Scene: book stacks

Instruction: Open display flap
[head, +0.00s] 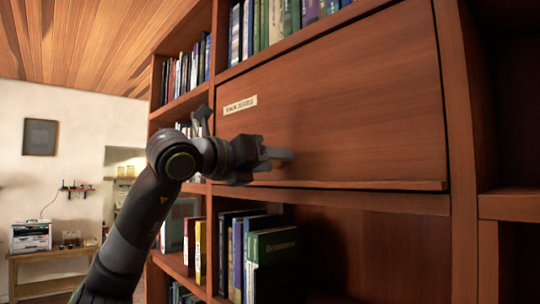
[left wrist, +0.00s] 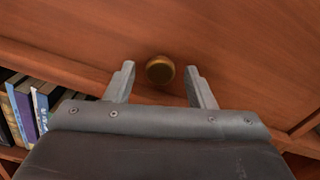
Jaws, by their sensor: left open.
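The display flap (head: 360,95) is a reddish-brown wooden panel in the bookcase, with a small pale label at its upper left. It stands shut, flush in its frame. A round brass-coloured knob (left wrist: 160,70) shows on the flap's face in the left wrist view. My left gripper (head: 278,158) is at the lower left part of the flap. In the left wrist view my left gripper (left wrist: 160,84) is open, with one finger on each side of the knob and gaps between. In the head view the gripper hides most of the knob. My right gripper is not in view.
Books stand on the shelf above the flap (head: 275,22) and on the shelf below it (head: 270,255). A wooden ledge (head: 350,184) runs under the flap. A wooden upright (head: 460,150) bounds it on the right. A side table (head: 50,262) with a machine stands far left.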

